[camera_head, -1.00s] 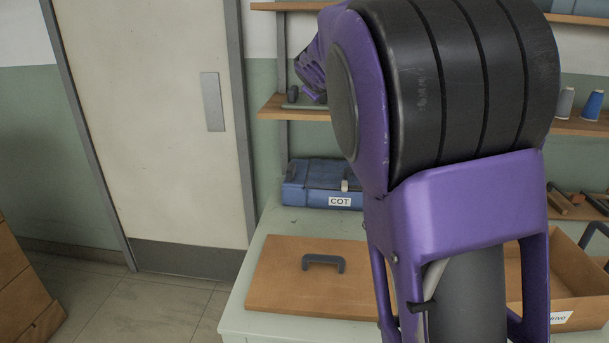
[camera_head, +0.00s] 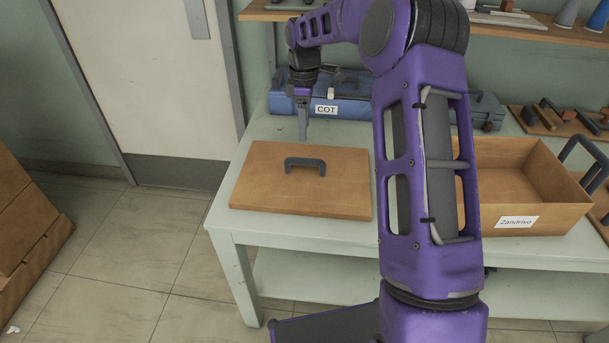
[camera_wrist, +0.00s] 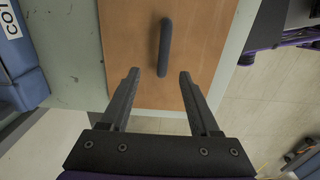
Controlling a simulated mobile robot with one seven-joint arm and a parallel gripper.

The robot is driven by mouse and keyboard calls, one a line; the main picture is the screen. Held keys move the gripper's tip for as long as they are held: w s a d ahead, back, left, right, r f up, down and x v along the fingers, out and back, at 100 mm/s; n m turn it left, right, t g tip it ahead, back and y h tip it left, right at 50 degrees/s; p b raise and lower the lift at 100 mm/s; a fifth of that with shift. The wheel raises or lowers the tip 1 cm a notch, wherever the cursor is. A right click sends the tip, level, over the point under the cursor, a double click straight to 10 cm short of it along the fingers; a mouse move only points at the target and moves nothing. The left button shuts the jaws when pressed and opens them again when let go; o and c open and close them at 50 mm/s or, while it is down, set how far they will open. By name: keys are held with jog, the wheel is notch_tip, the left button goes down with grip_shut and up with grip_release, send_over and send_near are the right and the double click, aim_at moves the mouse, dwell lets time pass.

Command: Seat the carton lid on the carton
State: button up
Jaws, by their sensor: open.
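The carton lid (camera_head: 260,190) is a flat brown board with a dark grey arched handle (camera_head: 305,163). It lies on the pale green table, left of my arm in the head view. The open brown carton (camera_head: 517,214), labelled "Zandrivo", stands on the same table to the right, partly hidden by my arm. My gripper (camera_head: 303,131) hangs pointing down over the lid's far edge, beyond the handle. In the wrist view my gripper (camera_wrist: 160,74) is open and empty, its fingers over the lid (camera_wrist: 215,50). The handle (camera_wrist: 165,48) is ahead, roughly in line with the gap.
A blue case (camera_head: 345,98) labelled "COT" lies behind the lid. A tool rack (camera_head: 570,118) stands behind the carton, with a shelf (camera_head: 530,33) above. A dark handle-like object (camera_head: 588,150) rises at the carton's right.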

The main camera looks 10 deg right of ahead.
aim_at(305, 161)
notch_tip(305, 161, down, 7)
jog(key=shift+r+b, duration=0.2)
jog(key=shift+b, duration=0.2)
jog(key=shift+s+f+b, duration=0.2)
jog(key=shift+f+b, duration=0.1)
jog(key=shift+f, duration=1.05)
jog(key=shift+s+f+b, duration=0.2)
jog(key=shift+f+b, duration=0.05)
jog(key=shift+f, duration=1.05)
grip_shut()
